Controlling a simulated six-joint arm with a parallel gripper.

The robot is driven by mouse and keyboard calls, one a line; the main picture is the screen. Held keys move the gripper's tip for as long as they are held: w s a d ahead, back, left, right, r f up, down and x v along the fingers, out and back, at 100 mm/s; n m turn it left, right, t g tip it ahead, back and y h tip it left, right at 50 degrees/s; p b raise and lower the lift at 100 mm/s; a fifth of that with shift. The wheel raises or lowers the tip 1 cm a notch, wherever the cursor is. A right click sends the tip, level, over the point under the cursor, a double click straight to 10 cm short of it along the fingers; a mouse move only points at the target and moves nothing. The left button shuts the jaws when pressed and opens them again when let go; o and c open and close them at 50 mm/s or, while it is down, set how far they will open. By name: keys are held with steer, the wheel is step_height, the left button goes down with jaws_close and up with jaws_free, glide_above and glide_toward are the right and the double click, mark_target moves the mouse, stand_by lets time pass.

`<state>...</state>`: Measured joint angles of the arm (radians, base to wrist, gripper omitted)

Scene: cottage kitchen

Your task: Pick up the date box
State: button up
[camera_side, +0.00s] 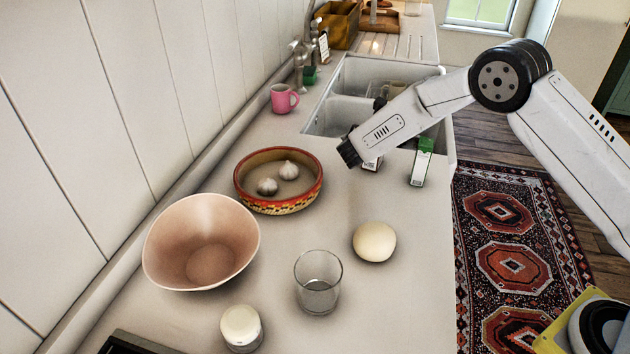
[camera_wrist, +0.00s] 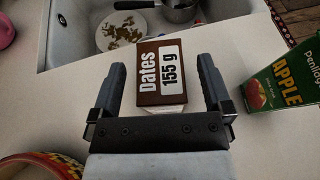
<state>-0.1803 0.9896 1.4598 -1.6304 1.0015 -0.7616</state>
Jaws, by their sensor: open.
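In the side view my gripper (camera_side: 349,153) is low over the counter near the sink. Only a small pale part of the date box (camera_side: 372,164) shows there, below my wrist; the rest is hidden. How far the fingertips are above the counter is unclear.
A green apple juice carton (camera_wrist: 285,78) stands close right of the box. The sink (camera_side: 350,112) lies just beyond. A patterned bowl with garlic (camera_side: 277,207), a pink mug (camera_side: 282,99), a pale round item (camera_side: 374,241) and a glass (camera_side: 317,283) stand on the counter (camera_side: 400,300).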

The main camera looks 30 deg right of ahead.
steer(key=shift+w+d+f, duration=0.2)
steer(key=shift+w+d, duration=0.1)
steer(key=shift+d, duration=0.15)
jaws_close()
stand_by(0.3)
